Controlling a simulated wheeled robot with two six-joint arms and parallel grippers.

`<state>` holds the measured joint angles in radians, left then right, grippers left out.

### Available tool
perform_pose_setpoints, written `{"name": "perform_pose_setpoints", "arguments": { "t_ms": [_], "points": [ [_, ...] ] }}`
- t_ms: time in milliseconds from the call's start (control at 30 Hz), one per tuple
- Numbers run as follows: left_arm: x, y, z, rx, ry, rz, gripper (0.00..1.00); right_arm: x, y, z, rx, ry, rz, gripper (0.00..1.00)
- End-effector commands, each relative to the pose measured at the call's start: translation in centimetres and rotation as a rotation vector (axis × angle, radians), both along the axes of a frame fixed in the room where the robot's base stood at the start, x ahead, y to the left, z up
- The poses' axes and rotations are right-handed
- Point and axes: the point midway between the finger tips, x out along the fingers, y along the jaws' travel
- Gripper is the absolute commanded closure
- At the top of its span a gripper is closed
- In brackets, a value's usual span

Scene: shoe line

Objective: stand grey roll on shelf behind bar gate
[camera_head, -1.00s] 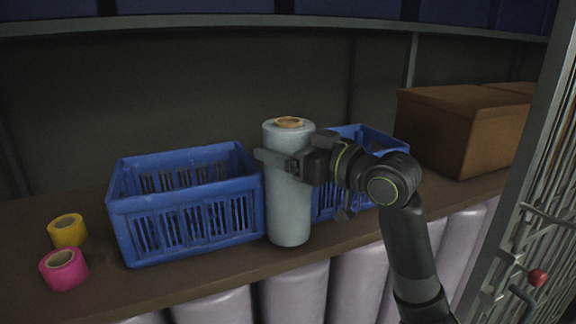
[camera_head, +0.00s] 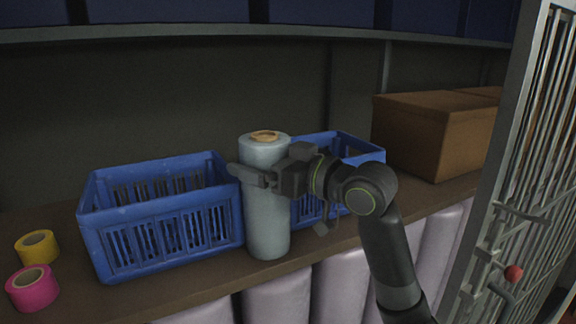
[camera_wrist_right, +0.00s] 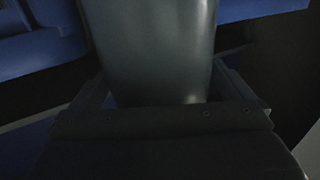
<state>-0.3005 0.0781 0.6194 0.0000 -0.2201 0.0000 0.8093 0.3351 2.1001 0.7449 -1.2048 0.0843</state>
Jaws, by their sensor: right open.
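The grey roll (camera_head: 268,225) stands upright on the brown shelf (camera_head: 185,292), between two blue crates. A brown core shows at its top. My right gripper (camera_head: 258,178) is at the roll's upper part, coming from the right, with one finger across its near side; the other finger is hidden. In the right wrist view the roll (camera_wrist_right: 155,50) stands between the open fingers. Whether they touch it cannot be told. The bar gate (camera_head: 505,145) is at the right, with a red knob (camera_head: 514,273). My left gripper is not in view.
A blue crate (camera_head: 165,240) is close left of the roll and another blue crate (camera_head: 345,150) is close right. Brown boxes (camera_head: 435,135) stand farther right. Yellow tape (camera_head: 37,247) and pink tape (camera_head: 32,288) lie at the left. Pale rolls (camera_head: 345,285) stand below the shelf.

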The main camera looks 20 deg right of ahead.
Motion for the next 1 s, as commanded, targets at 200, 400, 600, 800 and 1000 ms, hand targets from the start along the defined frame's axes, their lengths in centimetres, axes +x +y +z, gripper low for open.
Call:
{"name": "perform_pose_setpoints", "arguments": {
  "t_ms": [200,400,600,800,1000],
  "points": [
    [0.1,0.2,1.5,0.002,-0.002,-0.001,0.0,-2.6,-2.2,0.2,-0.006,0.001,-0.005,0.0],
    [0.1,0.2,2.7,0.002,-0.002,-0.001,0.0,-5.1,-4.2,0.1,-0.007,0.001,-0.005,0.0],
    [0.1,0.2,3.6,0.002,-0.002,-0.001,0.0,-7.2,-5.7,0.0,-0.007,0.003,-0.004,0.0],
    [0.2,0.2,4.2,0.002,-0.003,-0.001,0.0,-8.5,-6.8,0.0,-0.003,0.003,-0.003,0.0],
    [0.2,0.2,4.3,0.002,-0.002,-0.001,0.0,-9.1,-7.2,-0.1,-0.003,0.002,0.0,0.0]
  ]
}}
